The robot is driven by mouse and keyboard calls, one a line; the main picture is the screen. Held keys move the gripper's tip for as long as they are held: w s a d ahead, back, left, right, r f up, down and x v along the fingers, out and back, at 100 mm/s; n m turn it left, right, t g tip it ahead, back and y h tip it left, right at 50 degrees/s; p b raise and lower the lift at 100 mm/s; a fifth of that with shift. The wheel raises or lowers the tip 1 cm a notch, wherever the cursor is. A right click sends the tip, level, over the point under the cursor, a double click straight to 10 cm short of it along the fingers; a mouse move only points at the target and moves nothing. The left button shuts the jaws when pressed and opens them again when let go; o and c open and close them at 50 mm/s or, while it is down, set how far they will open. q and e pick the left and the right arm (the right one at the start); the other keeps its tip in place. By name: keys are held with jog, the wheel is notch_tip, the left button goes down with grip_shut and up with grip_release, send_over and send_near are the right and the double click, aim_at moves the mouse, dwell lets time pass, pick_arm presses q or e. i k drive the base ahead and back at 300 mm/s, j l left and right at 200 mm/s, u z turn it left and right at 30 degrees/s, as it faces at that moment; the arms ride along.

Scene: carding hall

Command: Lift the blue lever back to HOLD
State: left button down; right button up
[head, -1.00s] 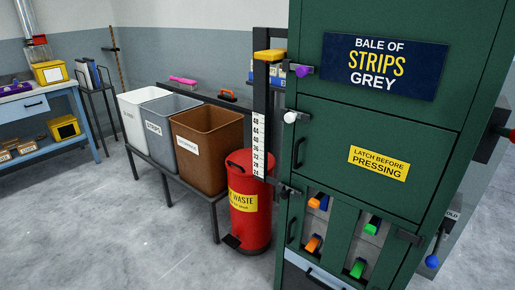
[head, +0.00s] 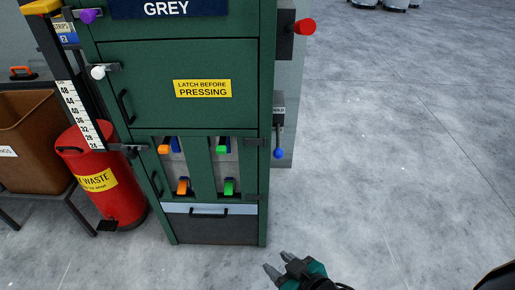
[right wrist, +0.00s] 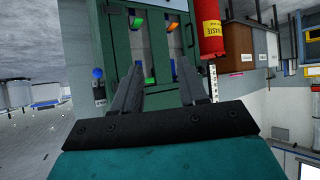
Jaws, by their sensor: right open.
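The blue lever (head: 279,153) is on the right side of the green press cabinet. Its dark arm hangs down from a grey box with a small label (head: 279,110) above, and the blue knob is at the low end. The blue knob also shows in the right wrist view (right wrist: 97,73), left of the fingers. My right gripper (head: 278,263) is at the bottom of the head view, below and apart from the lever. It is open, with nothing between its fingers (right wrist: 158,68). My left gripper is not in view.
The green cabinet (head: 180,105) has a red knob (head: 304,27) higher on its right side and several orange and green handles (head: 183,187) low in front. A red waste bin (head: 100,170) and brown bin (head: 30,130) stand left. Floor right of the cabinet is open.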

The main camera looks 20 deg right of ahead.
aim_at(278, 153)
jog(key=i+l+u, duration=0.3)
jog(key=l, duration=0.3)
jog(key=l+u, duration=0.25)
jog(key=l, duration=0.35)
jog(key=i+l+u, duration=0.1)
jog(key=l+u, duration=0.2)
jog(key=l, duration=0.4)
